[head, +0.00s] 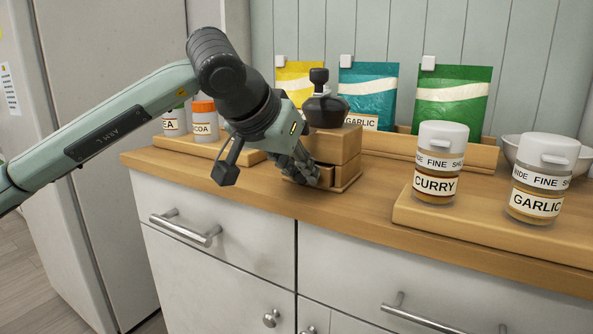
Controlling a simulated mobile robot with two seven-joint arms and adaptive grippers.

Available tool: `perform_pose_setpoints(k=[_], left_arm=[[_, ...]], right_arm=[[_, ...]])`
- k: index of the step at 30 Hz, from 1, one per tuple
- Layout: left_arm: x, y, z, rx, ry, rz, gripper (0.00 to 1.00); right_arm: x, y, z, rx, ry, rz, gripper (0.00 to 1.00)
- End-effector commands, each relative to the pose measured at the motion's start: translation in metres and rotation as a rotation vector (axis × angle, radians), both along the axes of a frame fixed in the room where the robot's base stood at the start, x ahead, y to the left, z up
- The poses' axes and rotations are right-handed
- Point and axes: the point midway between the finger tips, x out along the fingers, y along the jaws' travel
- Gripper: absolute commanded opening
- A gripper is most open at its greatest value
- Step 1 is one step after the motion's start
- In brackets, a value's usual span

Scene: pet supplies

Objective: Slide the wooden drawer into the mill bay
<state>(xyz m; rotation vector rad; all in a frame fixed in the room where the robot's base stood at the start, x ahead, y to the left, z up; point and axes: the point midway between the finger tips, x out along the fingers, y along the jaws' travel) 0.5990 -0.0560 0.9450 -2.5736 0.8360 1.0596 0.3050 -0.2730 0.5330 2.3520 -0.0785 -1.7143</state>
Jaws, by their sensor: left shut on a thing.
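The wooden mill (338,147) stands on the counter, with a black domed top and a black knob above its wooden box. The wooden drawer (326,176) shows low at the front of the mill, at the bay. My left gripper (305,172) is shut on the drawer at the mill's front left side. The fingers hide much of the drawer and part of the bay, so I cannot tell exactly how deep the drawer sits. My right gripper is not in view.
A curry jar (438,165) and a garlic jar (541,178) stand on a wooden board at the right. Yellow, teal (367,92) and green (452,98) packets stand behind. Orange-lidded (204,118) and other jars are at the left. Bare counter (372,192) lies right of the mill.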

Motion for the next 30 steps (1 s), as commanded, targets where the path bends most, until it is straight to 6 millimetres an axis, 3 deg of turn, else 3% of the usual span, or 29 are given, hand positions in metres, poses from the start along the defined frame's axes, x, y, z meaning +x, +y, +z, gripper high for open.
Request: perform_pose_setpoints(k=[18, 19, 24, 30], left_arm=[[0.0084, -0.0062, 0.0002, -0.001, -0.001, 0.0, 0.0], [0.0084, -0.0062, 0.0002, -0.001, -0.001, 0.0, 0.22], [0.0084, -0.0061, 0.0001, 0.001, 0.0, 0.001, 0.43], [0.0084, -0.006, 0.0, 0.001, 0.0, 0.001, 0.44]], right_arm=[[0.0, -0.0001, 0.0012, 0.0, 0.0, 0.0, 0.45], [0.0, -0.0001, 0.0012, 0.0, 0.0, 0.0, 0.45], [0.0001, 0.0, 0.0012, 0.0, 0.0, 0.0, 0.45], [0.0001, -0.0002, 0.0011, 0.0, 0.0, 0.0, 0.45]])
